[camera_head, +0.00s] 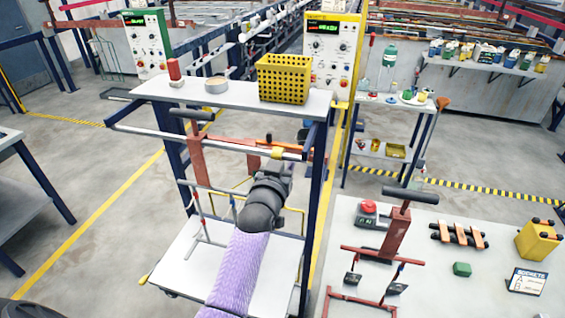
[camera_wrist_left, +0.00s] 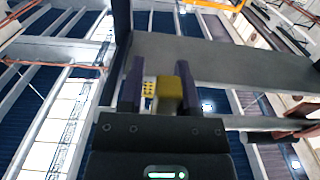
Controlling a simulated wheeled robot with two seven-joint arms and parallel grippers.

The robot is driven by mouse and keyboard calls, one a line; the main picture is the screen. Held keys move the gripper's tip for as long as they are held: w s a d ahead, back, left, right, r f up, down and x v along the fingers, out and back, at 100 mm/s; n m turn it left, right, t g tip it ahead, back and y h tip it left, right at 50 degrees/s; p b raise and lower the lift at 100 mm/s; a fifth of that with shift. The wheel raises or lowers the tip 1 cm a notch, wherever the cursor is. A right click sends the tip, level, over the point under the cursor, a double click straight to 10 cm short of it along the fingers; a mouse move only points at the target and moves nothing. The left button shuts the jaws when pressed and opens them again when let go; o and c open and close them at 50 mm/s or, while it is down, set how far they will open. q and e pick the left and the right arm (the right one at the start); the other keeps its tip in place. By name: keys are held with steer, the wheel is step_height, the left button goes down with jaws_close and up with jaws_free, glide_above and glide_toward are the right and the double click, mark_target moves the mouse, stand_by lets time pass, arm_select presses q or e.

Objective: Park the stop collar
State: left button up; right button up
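My left gripper (camera_head: 282,170) reaches up in front of the cart's rail, below its top shelf. In the left wrist view its two dark fingers (camera_wrist_left: 162,88) stand apart. A small solid yellow block (camera_wrist_left: 171,90), possibly the stop collar, shows between them near the right finger; I cannot tell whether they touch. A yellow band (camera_head: 278,153) shows on the pale rail (camera_head: 225,146) just above the gripper in the head view. An orange piece with a dark end (camera_head: 268,139) lies by the rail. My right gripper is out of view.
The cart's top shelf (camera_head: 235,95) holds a red-topped piece (camera_head: 174,72), a pale ring (camera_head: 216,85) and a yellow basket (camera_head: 284,78). Blue posts (camera_head: 316,200) flank the rail. A table (camera_head: 440,300) with a red rack, a yellow box and small parts stands at right.

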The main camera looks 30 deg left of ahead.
arm_select(q)
steer(key=v, duration=1)
steer(key=shift+b, duration=0.3)
steer(key=shift+w, duration=0.1)
